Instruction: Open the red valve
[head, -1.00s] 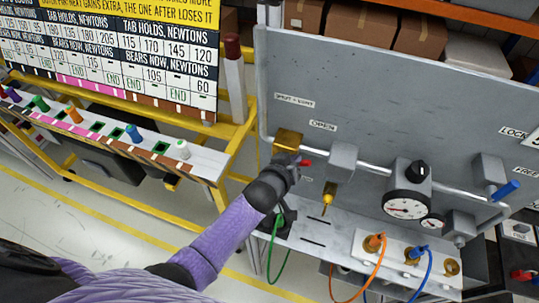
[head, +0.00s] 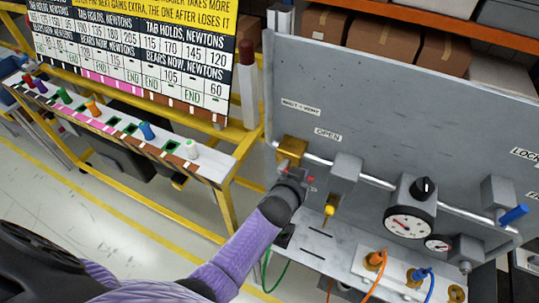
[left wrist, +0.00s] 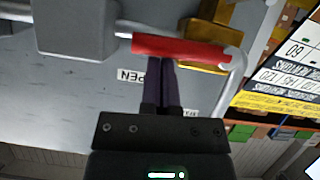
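The red valve handle (left wrist: 178,47) is a red bar that lies across the wrist view, beside its brass body (left wrist: 205,55). In the head view only a small red piece (head: 310,180) shows past my gripper, below the brass block (head: 291,148) on the grey panel. My left gripper (left wrist: 161,62) has its two dark fingers together, with tips at the lower edge of the red bar. The bar is not seen between the fingers; I cannot tell whether they touch it. An OPEN label (head: 327,135) is on the panel above right. My right gripper is not in view.
To the right on the panel are a grey box (head: 346,168), a yellow handle (head: 329,210), a dial gauge (head: 409,224) and a blue lever (head: 514,215). Orange and blue hoses (head: 424,273) hang below. A rack with coloured pegs (head: 147,130) stands left.

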